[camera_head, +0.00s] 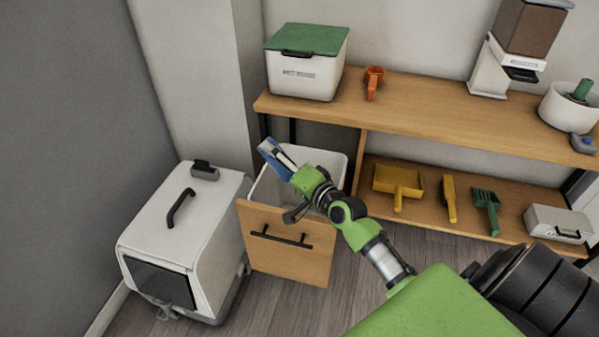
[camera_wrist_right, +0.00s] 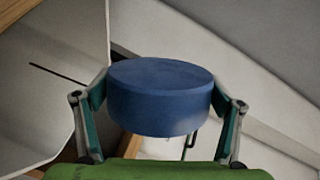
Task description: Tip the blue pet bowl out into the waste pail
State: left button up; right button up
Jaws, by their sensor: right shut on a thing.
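The blue pet bowl (camera_head: 267,149) is held by my right gripper (camera_head: 278,160) in the head view. It looks tipped on its side, above the left rim of the white waste pail (camera_head: 335,155). The pail sits in a pulled-out holder with a wooden front (camera_head: 285,262). In the right wrist view the bowl (camera_wrist_right: 160,92) sits between both fingers of the right gripper (camera_wrist_right: 162,108), which touch its sides. A flat round face and the side wall show there; the opening and any contents are hidden. My left gripper is in neither view.
A white pet carrier-like box (camera_head: 185,225) with a dark front stands just left of the pail. A wooden shelf (camera_head: 420,105) behind holds a green-lidded bin (camera_head: 305,70), an orange scoop (camera_head: 373,82) and a food dispenser (camera_head: 510,55). Yellow and green tools lie below.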

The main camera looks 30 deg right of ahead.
jog(key=shift+r, duration=0.1)
jog(key=shift+d, duration=0.1)
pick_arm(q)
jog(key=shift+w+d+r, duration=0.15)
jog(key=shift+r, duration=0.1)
pick_arm(e)
jog(key=shift+m, duration=0.3)
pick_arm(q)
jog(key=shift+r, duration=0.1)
pick_arm(e)
jog(key=shift+d+r, duration=0.1)
